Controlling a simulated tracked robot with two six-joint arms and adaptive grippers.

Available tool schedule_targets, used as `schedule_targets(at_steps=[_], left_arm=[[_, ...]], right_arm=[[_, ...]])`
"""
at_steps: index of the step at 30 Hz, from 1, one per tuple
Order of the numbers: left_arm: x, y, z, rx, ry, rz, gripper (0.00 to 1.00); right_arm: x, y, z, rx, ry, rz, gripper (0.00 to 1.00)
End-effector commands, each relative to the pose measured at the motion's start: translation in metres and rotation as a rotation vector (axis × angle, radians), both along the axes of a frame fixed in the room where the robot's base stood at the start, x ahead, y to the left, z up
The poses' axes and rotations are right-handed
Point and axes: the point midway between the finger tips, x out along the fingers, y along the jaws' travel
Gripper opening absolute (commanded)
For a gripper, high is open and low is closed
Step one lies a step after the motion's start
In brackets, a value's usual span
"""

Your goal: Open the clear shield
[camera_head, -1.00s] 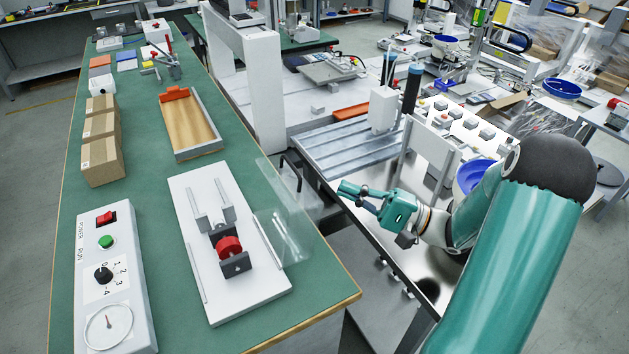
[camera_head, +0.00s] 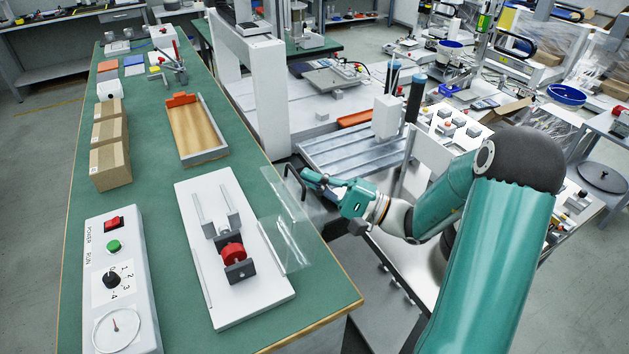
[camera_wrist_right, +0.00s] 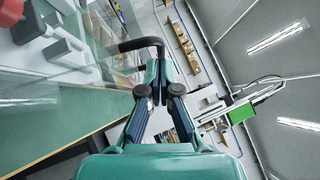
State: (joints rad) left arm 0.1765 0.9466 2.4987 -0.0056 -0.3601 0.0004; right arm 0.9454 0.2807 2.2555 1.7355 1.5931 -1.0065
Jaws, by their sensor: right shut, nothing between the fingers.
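The clear shield (camera_head: 284,238) is a see-through panel along the right side of a white base plate (camera_head: 258,307) on the green bench. Its exact tilt is hard to tell. A black bent handle (camera_head: 293,170) rises at its far right corner. The handle (camera_wrist_right: 142,43) also shows in the wrist view, with the clear pane (camera_wrist_right: 60,88) to its left. My right gripper (camera_head: 305,174) has its fingertips close beside the handle, on its right. In the wrist view its fingers (camera_wrist_right: 157,68) are together and empty, just short of the handle; contact is unclear. My left gripper is out of view.
The base plate carries a fixture with a red roller (camera_head: 232,253). A control box (camera_head: 122,278) stands at left. Cardboard boxes (camera_head: 110,165) and a wooden-bottomed tray (camera_head: 195,128) lie farther back. A gantry machine with a slotted metal bed (camera_head: 350,150) stands behind my right gripper.

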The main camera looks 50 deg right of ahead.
Motion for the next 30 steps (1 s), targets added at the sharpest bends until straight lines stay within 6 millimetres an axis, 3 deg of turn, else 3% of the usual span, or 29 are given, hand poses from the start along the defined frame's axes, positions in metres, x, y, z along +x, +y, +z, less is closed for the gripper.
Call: schedule_targets(at_steps=[5, 16, 30], left_arm=[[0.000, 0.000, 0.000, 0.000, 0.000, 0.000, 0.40], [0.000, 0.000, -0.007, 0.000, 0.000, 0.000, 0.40], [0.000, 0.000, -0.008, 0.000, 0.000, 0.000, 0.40]], right_arm=[[0.000, 0.002, 0.001, -0.009, 0.001, 0.001, 0.00], [0.011, 0.037, 0.017, -0.201, 0.060, 0.003, 0.00], [0.011, 0.038, 0.017, -0.211, 0.067, 0.002, 0.00]])
